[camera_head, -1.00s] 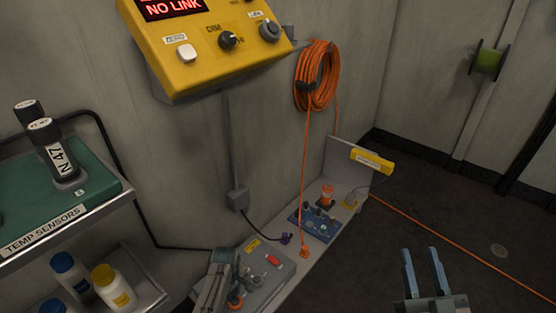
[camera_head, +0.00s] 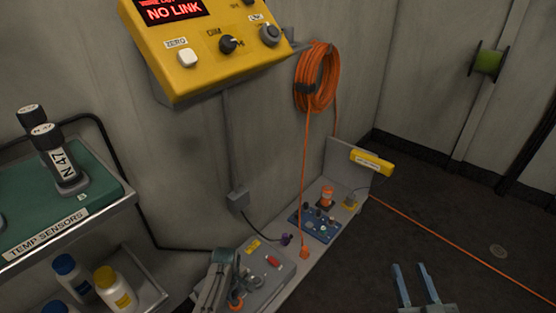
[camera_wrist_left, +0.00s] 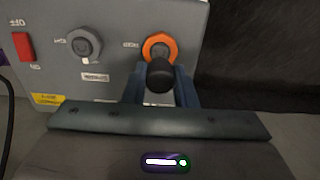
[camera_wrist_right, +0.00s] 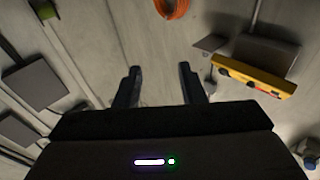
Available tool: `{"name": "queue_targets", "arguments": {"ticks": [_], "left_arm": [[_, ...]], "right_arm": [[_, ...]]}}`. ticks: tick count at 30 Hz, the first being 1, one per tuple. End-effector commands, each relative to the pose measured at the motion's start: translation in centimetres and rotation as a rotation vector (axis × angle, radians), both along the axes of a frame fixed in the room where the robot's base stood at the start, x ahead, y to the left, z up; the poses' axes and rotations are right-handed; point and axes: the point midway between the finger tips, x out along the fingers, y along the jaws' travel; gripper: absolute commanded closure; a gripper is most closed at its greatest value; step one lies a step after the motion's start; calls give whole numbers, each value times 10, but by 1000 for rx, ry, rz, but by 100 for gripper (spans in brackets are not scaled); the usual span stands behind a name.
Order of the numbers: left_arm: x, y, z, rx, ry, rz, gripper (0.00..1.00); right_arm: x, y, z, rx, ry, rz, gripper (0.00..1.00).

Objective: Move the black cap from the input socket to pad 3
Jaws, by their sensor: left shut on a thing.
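In the left wrist view, a black cap (camera_wrist_left: 160,75) sits between the fingers of my left gripper (camera_wrist_left: 160,88), which is shut on it. The orange-ringed socket (camera_wrist_left: 159,46) on the grey box (camera_wrist_left: 112,52) is right behind the cap; I cannot tell whether the cap is still seated in it. In the head view my left gripper (camera_head: 232,290) is over the same grey box (camera_head: 268,281) and hides the cap. My right gripper (camera_head: 415,285) is open and empty above the floor; it also shows in the right wrist view (camera_wrist_right: 160,82). I cannot make out pad 3.
A blue board (camera_head: 315,222) with several small dark parts and an orange-topped part (camera_head: 327,196) lies farther along the bench. An orange cable (camera_head: 304,190) drops to the bench beside it. A yellow console (camera_head: 205,50) hangs above. A shelf with bottles (camera_head: 115,287) stands left.

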Motion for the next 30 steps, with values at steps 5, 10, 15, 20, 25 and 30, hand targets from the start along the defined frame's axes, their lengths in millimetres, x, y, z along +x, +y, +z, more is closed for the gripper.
{"name": "queue_targets", "arguments": {"ticks": [5, 10, 15, 20, 25, 30], "left_arm": [[0, 0, 2, 0, 0, 0, 100], [0, 0, 3, 0, 0, 0, 100], [0, 0, 3, 0, 0, 0, 100], [0, 0, 4, 0, 0, 0, 100], [0, 0, 5, 0, 0, 0, 100], [0, 0, 6, 0, 0, 0, 100]], "right_arm": [[-1, 0, -7, 2, 37, 1, 64], [-2, 1, -13, 4, 72, 3, 64], [-4, 1, -20, 6, 108, 5, 64], [-5, 2, -26, 8, 139, 7, 64], [-7, 2, -32, 10, 173, 9, 64], [-9, 3, -38, 13, 208, 11, 64]]}}
